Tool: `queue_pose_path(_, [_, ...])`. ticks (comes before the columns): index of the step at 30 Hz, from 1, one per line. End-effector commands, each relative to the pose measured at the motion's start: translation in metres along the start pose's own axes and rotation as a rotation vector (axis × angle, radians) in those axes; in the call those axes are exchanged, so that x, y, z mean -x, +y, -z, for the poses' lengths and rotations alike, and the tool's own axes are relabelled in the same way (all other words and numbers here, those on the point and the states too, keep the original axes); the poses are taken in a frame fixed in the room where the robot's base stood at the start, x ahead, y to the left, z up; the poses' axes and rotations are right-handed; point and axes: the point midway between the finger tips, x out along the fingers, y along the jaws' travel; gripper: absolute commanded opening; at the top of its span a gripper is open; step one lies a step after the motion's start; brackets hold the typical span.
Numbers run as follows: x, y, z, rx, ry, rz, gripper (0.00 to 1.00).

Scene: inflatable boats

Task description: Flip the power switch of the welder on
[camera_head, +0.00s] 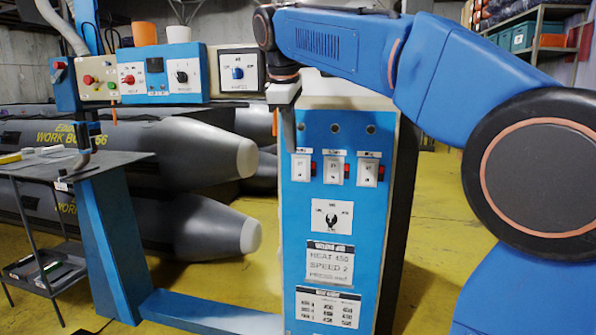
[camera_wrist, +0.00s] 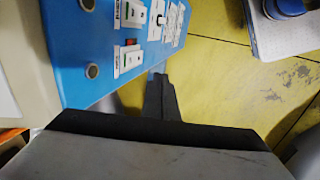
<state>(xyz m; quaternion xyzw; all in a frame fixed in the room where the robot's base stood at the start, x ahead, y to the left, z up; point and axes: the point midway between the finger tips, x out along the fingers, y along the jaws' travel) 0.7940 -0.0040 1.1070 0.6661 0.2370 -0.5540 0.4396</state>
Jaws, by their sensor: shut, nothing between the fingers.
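The welder's blue panel (camera_head: 345,270) stands upright in the middle of the head view. Three white switches sit in a row on it: left (camera_head: 301,168), middle (camera_head: 333,172) and right (camera_head: 367,174). The labels are too small to read. My gripper (camera_head: 288,148) is shut and empty, pointing down at the panel's upper left edge, just above and left of the left switch. In the wrist view the shut fingers (camera_wrist: 159,82) lie beside the panel's edge, near a white switch (camera_wrist: 132,57). I cannot tell whether they touch the panel.
A rotary knob (camera_head: 332,218) and text plates (camera_head: 329,262) sit below the switches. A control box (camera_head: 158,76) with knobs and buttons is at upper left. Grey boat tubes (camera_head: 200,150) lie behind. A blue frame foot (camera_head: 210,312) crosses the yellow floor. A dark table (camera_head: 75,165) stands left.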

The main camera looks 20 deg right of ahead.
Motion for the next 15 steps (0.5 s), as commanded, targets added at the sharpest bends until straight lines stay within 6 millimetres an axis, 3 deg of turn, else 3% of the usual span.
queue_pose_path(10, [-0.001, 0.0, 0.0, 0.0, 0.0, 0.0, 0.0])
queue_pose_path(15, [-0.014, 0.0, -0.001, 0.0, -0.002, 0.001, 0.0])
